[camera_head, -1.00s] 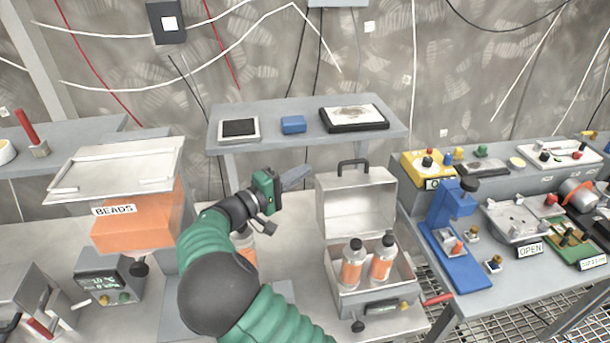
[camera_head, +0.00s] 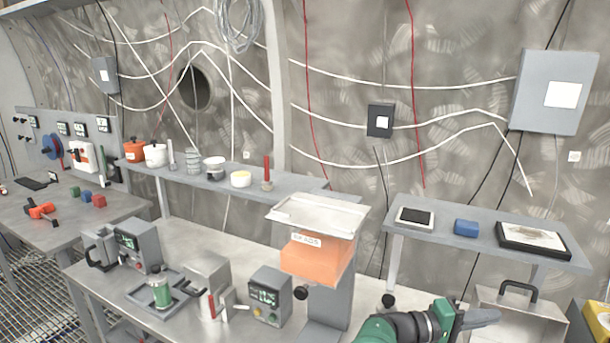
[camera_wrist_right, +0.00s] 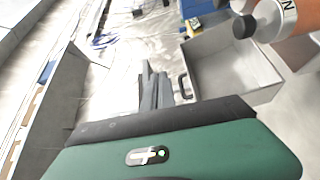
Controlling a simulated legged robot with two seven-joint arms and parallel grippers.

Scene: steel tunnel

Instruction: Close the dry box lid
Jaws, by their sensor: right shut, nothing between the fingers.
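The box I take as the dry box is a silver metal case. Its raised lid (camera_head: 530,325), with a black handle (camera_head: 518,289), shows at the lower right of the head view; the box below is cut off. In the right wrist view the lid (camera_wrist_right: 228,68) stands open, its handle (camera_wrist_right: 183,86) close to the fingers, and an orange bottle (camera_wrist_right: 268,20) is at the upper right. My right gripper (camera_head: 482,316) is shut and empty, left of the lid in the head view. It also shows in the wrist view (camera_wrist_right: 152,85). My left gripper is out of view.
A raised shelf (camera_head: 430,228) behind holds a blue block (camera_head: 466,228) and a framed panel (camera_head: 533,240). Grey instruments (camera_head: 270,295) fill the bench at left.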

